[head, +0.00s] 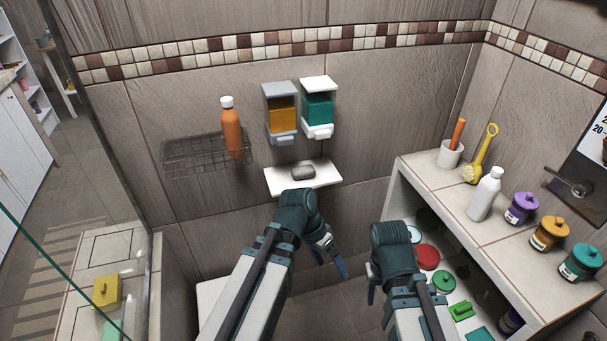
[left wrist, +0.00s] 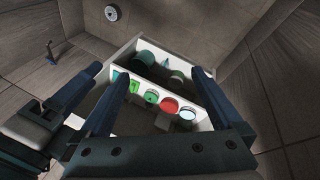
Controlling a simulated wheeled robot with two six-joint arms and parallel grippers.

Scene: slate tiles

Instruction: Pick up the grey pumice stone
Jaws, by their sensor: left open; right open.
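The grey pumice stone (head: 303,173) lies on a small white wall shelf (head: 325,178) below two dispensers in the head view. My left gripper (head: 331,265) is open and empty, in front of and below the shelf, pointing down to the right. In the left wrist view its two fingers (left wrist: 161,75) stand apart and face a cabinet, and the stone does not show. My right gripper (head: 378,290) is open, lower and to the right of the left one, partly hidden by its own wrist. Neither gripper touches the stone.
Above the shelf hang an orange dispenser (head: 282,114) and a teal dispenser (head: 319,106). A wire rack (head: 190,156) with an orange bottle (head: 231,128) is at left. A shelving unit (head: 415,172) with bottles and jars stands at right. A glass panel edge is at far left.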

